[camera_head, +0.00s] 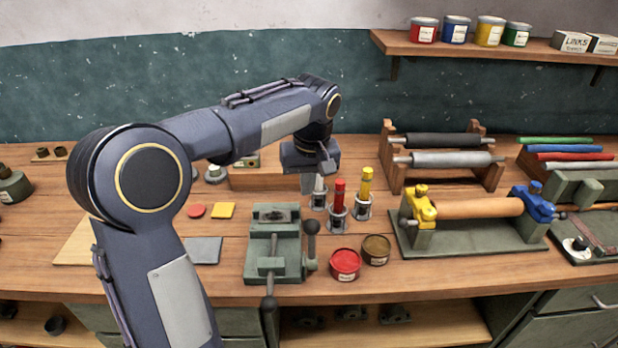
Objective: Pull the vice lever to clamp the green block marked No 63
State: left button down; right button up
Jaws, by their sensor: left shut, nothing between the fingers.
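The green vice (258,268) stands at the front of the wooden bench, left of the paint tins. A dark lever with a round knob (310,228) stands upright at its right side. A second dark handle with a knob (268,304) hangs at its front, over the bench edge. A green block with a dark top (274,214) appears to sit at the back of the vice; no marking is readable, and I cannot tell whether the jaws touch it. My left gripper (309,178) is shut and empty, above and behind the vice, apart from the lever. My right gripper is out of view.
Red and yellow tubes (340,194) stand in metal holders behind the lever. A red tin (345,263) and a brown tin (376,249) are close on its right. A roller stand (478,238) fills the right. A grey plate (203,250) lies left of the vice.

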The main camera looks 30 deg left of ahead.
pick_arm(q)
jog(key=f, duration=0.1)
jog(key=s+d+f, duration=0.1)
jog(key=f, duration=0.1)
jog(key=s+d+f+p, duration=0.1)
jog(key=shift+s+f, duration=0.25)
jog(key=shift+f, duration=0.05)
jog(key=shift+s+d+r+t+y+b, duration=0.15)
jog(key=shift+s+d+t+y+b, duration=0.35)
jog(key=shift+b, duration=0.9)
jog(key=s+d+f+t+y+b, duration=0.1)
jog(key=s+d+t+y+b, duration=0.2)
jog(key=b, duration=1.1)
jog(key=s+d+f+t+y+b, duration=0.2)
jog(key=s+t+b, duration=0.5)
jog(key=b, duration=0.8)
jog(key=shift+s+d+n+y, duration=0.3)
jog(key=shift+s+d+y, duration=0.1)
jog(key=shift+s+d, duration=0.25)
